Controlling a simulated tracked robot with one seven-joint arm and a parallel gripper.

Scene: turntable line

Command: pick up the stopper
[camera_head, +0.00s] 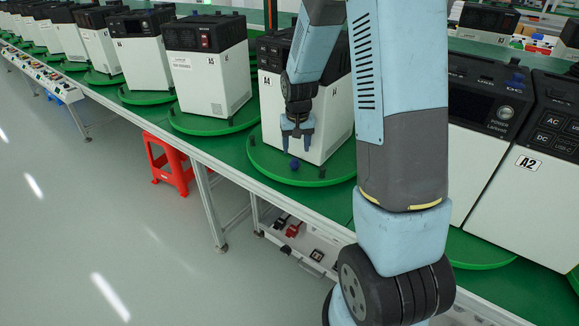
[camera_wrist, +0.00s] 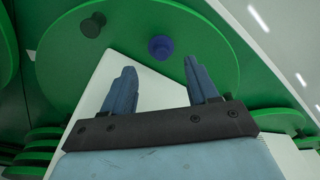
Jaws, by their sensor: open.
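A small dark blue stopper (camera_head: 294,165) rests on the green turntable (camera_head: 270,172), in front of the white unit marked A4 (camera_head: 271,107). In the wrist view the blue stopper (camera_wrist: 160,47) lies just beyond the fingertips, roughly between them. My gripper (camera_head: 297,135) points down above the stopper, apart from it. Its two fingers are spread and empty, as the wrist view also shows (camera_wrist: 160,75).
The A4 unit's white body stands close behind my gripper. The A5 unit (camera_head: 208,80) is to the left and the A2 unit (camera_head: 520,185) to the right. A red stool (camera_head: 170,165) stands on the floor, and a tray of tools (camera_head: 298,240) sits below the line.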

